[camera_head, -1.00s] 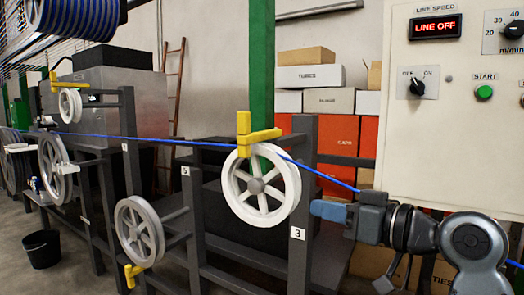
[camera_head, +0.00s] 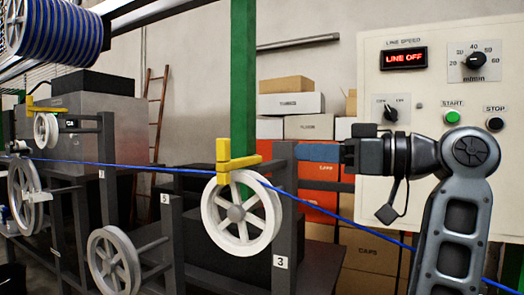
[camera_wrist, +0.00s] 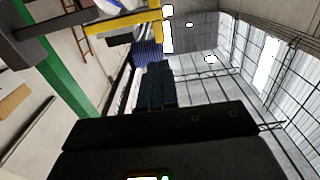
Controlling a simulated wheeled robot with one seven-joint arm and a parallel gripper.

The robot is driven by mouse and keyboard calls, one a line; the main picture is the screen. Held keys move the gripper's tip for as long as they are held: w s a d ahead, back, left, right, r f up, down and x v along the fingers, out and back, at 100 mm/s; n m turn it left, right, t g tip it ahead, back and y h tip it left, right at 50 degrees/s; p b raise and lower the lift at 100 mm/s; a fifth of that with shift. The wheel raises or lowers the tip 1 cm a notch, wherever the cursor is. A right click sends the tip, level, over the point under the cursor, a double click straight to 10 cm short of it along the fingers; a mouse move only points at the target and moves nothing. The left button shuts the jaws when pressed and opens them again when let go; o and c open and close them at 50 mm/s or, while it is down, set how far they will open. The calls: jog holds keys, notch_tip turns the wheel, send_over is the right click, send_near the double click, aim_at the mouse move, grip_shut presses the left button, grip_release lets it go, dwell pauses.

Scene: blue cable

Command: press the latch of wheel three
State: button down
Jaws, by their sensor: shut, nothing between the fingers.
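Wheel three (camera_head: 241,232), a white spoked pulley, sits beside the post with the "3" plate (camera_head: 281,262). Its yellow latch (camera_head: 240,162) is at the wheel's top, with one upright piece and one bar lying toward the post. The blue cable (camera_head: 390,236) passes by the top of the wheel, under the latch, and slopes down to the right. My gripper (camera_head: 299,152) is shut and empty, its blue fingers pointing left, right of the latch at about its height and apart from it. In the wrist view my fingers (camera_wrist: 155,84) are below a yellow piece (camera_wrist: 120,24), likely this latch.
The dark post (camera_head: 285,190) stands between the latch and my gripper in the picture. A green column (camera_head: 243,80) rises behind. The control panel (camera_head: 400,75) reads LINE OFF. Another wheel (camera_head: 113,262) is lower left; boxes (camera_head: 300,104) stand behind.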

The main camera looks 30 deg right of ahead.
aim_at(227, 150)
jog(key=p+x, duration=0.3)
jog(key=x, duration=1)
jog(key=shift+w+a, duration=0.25)
jog(key=shift+a, duration=0.1)
